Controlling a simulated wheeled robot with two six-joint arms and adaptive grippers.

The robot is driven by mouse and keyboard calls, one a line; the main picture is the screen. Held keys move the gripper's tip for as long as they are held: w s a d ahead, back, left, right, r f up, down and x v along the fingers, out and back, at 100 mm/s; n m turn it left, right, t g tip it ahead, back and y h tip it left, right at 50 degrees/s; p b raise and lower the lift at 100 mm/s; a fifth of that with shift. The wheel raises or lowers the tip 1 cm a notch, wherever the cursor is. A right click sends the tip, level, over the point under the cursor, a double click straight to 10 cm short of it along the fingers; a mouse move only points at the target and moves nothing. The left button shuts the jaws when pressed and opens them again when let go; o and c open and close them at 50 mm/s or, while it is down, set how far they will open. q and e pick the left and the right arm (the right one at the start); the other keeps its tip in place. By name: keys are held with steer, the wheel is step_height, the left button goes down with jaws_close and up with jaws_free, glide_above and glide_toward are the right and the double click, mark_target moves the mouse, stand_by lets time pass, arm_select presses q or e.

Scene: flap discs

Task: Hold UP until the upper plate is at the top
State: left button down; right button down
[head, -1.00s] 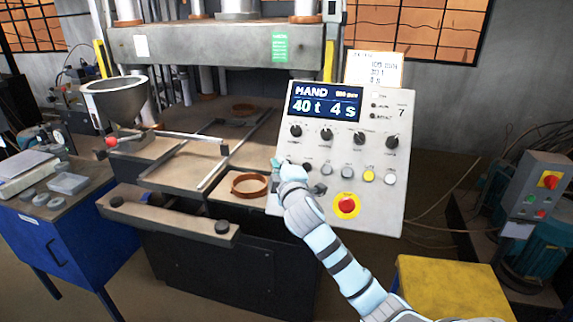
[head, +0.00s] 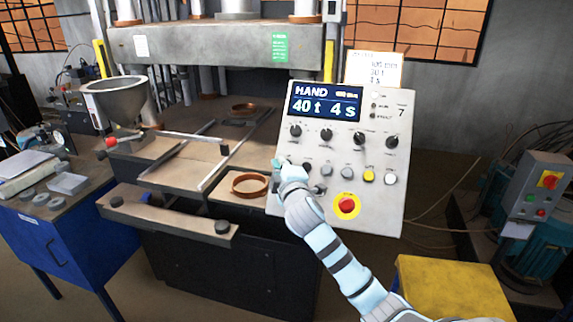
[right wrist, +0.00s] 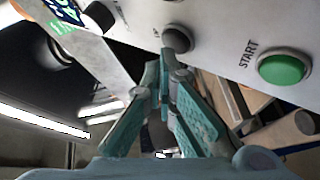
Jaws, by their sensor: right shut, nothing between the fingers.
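A press stands at the left in the head view, with a wide grey horizontal beam (head: 205,45) across it, which looks like the upper plate. The control panel (head: 318,207) tilts toward me, and its display (head: 325,103) reads HAND, 40 t, 4 s. My right gripper (head: 279,168) is shut and empty at the panel's lower left. In the right wrist view its fingertips (right wrist: 166,58) are at the lower edge of a dark round button (right wrist: 177,38). My left gripper is not in view.
A green START button (right wrist: 283,67) lies to the right of the fingertips in the wrist view. A red stop button (head: 346,206) is low on the panel. A brown ring (head: 249,185) lies on the press's front ledge. A yellow box (head: 450,290) stands at the lower right.

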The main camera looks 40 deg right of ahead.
steer(key=shift+w+d+f, duration=0.15)
steer(key=shift+d+f, duration=0.1)
steer(key=shift+f, duration=0.05)
stand_by(3.4)
steer(key=shift+s+a+r+p, duration=0.2)
steer(key=shift+a+r+p, duration=0.2)
steer(key=shift+p, duration=0.25)
steer(key=shift+r, duration=0.2)
steer(key=shift+s+a, duration=0.1)
